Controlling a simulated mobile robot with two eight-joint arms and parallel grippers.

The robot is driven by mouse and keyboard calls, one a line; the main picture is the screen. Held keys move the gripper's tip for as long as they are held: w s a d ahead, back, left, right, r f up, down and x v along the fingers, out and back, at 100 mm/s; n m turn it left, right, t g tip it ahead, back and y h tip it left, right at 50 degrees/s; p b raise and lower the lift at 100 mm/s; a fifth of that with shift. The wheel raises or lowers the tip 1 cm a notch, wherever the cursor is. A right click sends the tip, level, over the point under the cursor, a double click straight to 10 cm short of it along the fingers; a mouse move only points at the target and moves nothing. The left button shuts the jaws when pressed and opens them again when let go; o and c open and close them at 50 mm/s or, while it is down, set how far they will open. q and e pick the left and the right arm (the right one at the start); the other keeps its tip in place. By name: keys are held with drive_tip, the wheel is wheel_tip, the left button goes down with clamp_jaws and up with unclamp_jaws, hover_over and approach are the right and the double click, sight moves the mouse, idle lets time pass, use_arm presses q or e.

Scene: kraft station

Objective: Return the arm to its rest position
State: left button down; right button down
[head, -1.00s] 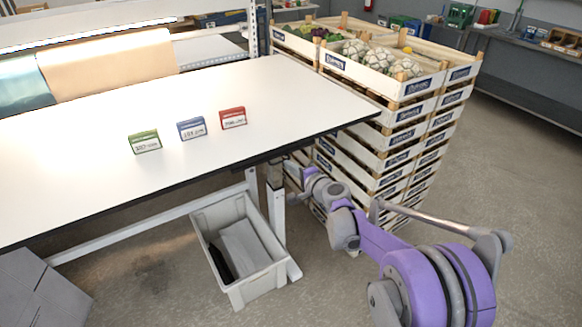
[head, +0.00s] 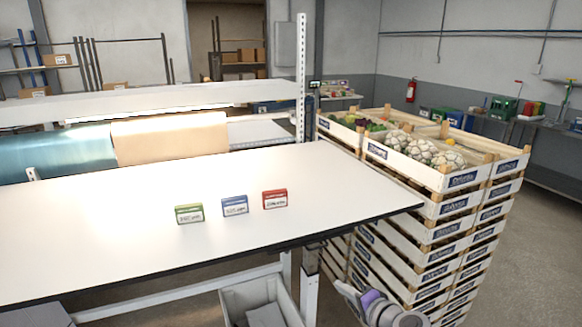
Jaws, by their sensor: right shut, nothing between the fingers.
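My right arm comes in at the bottom right, and my right gripper (head: 318,250) is by the table's right front edge, small and partly hidden against the table frame. It is shut and holds nothing. It is apart from the boxes on the table. My left gripper is not in view.
The white table (head: 130,235) holds a green box (head: 189,214), a blue box (head: 235,206) and a red box (head: 275,199) in a row. Stacked wooden crates (head: 425,210) with vegetables stand close to the right of my arm. A grey bin (head: 240,296) is below the table.

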drive_tip(key=s+a+f+n+g+h, duration=0.1)
drive_tip(key=s+a+f+n+g, duration=0.15)
drive_tip(key=s, duration=0.45)
drive_tip(key=s+a+f+n+g, duration=0.15)
drive_tip(key=s+n, duration=0.25)
drive_tip(key=s, duration=0.4)
drive_tip(key=s+d+f+n+g+h, duration=0.1)
drive_tip(key=s+d+f+n+h, duration=0.1)
drive_tip(key=s, duration=0.4)
drive_tip(key=s+d+f+n+g+h, duration=0.2)
drive_tip(key=s+d+f+h, duration=0.1)
drive_tip(key=s, duration=0.4)
drive_tip(key=shift+s+d+f, duration=0.15)
drive_tip(key=shift+d+f, duration=0.25)
drive_tip(key=shift+d, duration=0.25)
